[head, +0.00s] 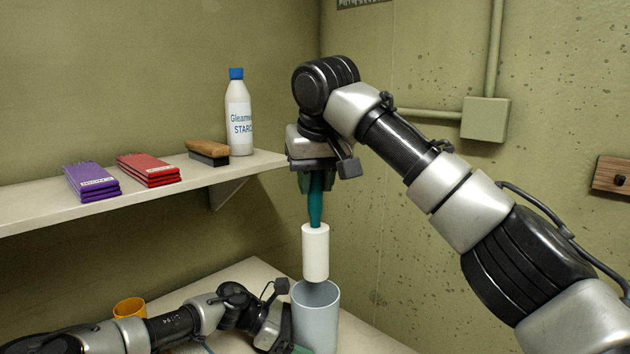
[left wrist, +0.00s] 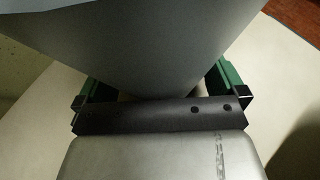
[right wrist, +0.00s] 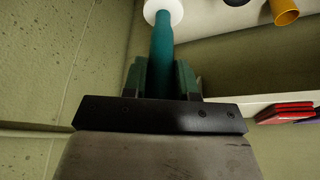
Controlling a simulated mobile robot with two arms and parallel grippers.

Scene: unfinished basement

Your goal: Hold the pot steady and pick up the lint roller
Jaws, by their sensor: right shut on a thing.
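The lint roller (head: 316,252), a white roll on a teal handle, hangs upright in my right gripper (head: 317,172). That gripper is shut on the handle, and the roll's lower end shows at the pot's far rim, over its opening. The right wrist view shows the handle (right wrist: 162,55) between the fingers (right wrist: 161,78). The pot (head: 315,318) is a grey-blue tapered cup standing on the lower surface. My left gripper (head: 292,345) is low at the pot. In the left wrist view its green fingers (left wrist: 160,88) lie against both sides of the pot (left wrist: 150,45).
A shelf (head: 140,190) on the left holds purple packs (head: 92,182), red packs (head: 148,170), a brush (head: 208,151) and a starch bottle (head: 238,115). A yellow-orange cup (head: 129,308) stands behind my left arm. The table (head: 253,272) is bare behind the pot.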

